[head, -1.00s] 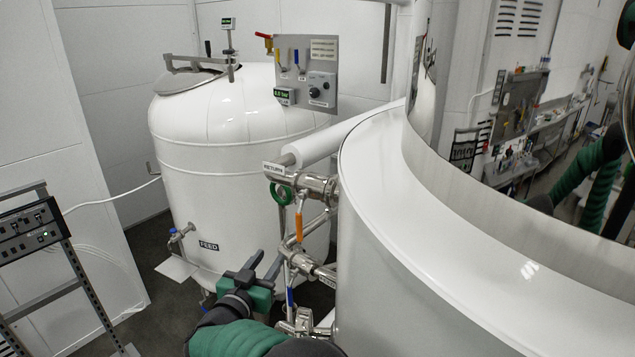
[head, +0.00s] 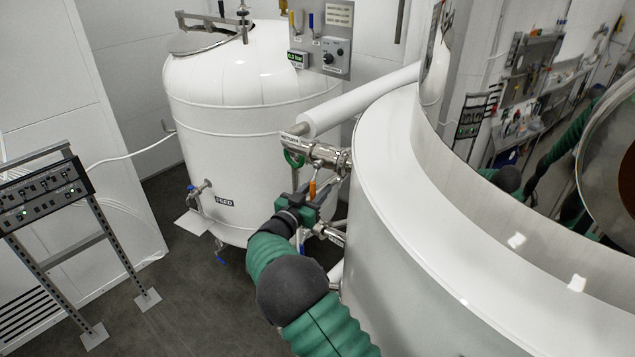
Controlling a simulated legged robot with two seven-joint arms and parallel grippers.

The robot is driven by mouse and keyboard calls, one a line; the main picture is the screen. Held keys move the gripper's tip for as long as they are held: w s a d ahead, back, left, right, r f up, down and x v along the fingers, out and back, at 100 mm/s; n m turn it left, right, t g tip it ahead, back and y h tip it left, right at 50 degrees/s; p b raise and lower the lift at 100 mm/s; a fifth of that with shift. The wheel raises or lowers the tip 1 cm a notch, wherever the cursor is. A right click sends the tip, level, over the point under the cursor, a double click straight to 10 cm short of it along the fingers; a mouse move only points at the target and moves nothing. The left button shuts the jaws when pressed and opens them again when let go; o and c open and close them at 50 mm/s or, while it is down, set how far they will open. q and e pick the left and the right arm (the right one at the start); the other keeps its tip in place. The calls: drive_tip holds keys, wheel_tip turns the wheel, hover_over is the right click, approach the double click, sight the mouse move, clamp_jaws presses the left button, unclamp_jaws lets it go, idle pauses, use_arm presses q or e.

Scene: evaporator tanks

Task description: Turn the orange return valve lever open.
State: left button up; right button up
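The orange return valve lever (head: 312,188) hangs down below the steel return valve (head: 318,153), at the end of the white pipe beside the large tank. Only its upper part shows; the lower part is hidden behind my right gripper. My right gripper (head: 314,187) is at the lever, its dark fingers apart with the orange lever showing between them. I cannot tell whether either finger touches it. My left gripper is not in view.
A large white tank (head: 400,205) stands close on the right of the valve. The white feed tank (head: 240,130) is behind it. A control rack (head: 45,195) stands at the left, with clear floor between.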

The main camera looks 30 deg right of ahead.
drive_tip(key=shift+w, duration=0.15)
drive_tip(key=shift+d+f, duration=0.15)
drive_tip(key=shift+d, duration=0.25)
clamp_jaws()
drive_tip(key=shift+a, duration=0.1)
idle(0.9)
